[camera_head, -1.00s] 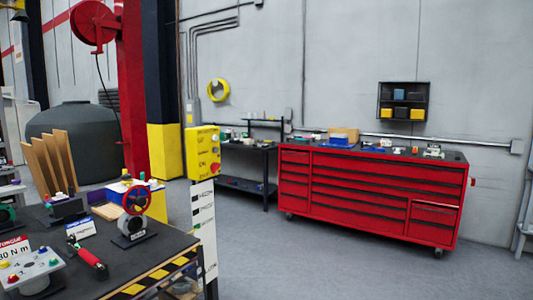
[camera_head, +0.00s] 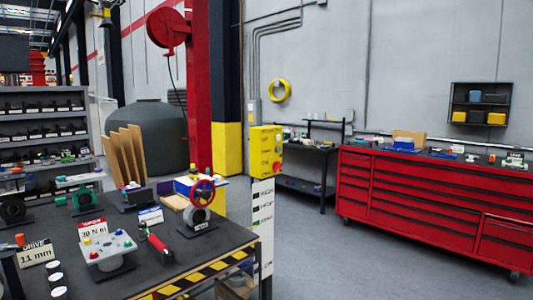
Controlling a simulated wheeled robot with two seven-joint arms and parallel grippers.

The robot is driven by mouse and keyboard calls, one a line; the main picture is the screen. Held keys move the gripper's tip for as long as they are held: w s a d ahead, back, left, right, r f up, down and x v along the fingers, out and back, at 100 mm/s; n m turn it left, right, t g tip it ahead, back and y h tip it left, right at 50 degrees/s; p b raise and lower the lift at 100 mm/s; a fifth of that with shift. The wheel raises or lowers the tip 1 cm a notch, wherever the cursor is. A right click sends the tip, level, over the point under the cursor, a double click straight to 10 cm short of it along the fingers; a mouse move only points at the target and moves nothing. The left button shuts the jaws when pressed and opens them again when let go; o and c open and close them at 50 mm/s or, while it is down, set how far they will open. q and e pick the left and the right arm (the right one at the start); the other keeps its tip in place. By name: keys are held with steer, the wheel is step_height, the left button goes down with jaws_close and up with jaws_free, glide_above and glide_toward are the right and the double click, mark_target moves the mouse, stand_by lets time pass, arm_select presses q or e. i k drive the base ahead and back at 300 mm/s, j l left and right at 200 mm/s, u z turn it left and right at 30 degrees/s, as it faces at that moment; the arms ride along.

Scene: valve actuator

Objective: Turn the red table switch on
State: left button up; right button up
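The dark work table (camera_head: 205,252) stands at the lower left, with a yellow-black striped front edge. On it is a grey box (camera_head: 107,252) with small red, green, yellow and blue knobs on top. A red-handled piece (camera_head: 157,243) lies tilted just right of the box. Behind it stands a valve with a red handwheel (camera_head: 203,193). Which red part is the table switch, and its position, is too small to tell. Neither of my grippers is in view.
A yellow control panel (camera_head: 266,151) on a post stands at the table's right corner. A red tool cabinet (camera_head: 430,205) is at the right and shelves (camera_head: 45,125) are at the left. Grey floor (camera_head: 350,265) between table and cabinet is clear.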

mark_target(276, 165)
steer(key=i+l, duration=0.2)
steer(key=i, duration=0.25)
steer(key=i+l+u, duration=0.1)
steer(key=i+l, duration=0.15)
steer(key=i, duration=0.15)
steer(key=i+l, duration=0.25)
steer(key=i, duration=0.15)
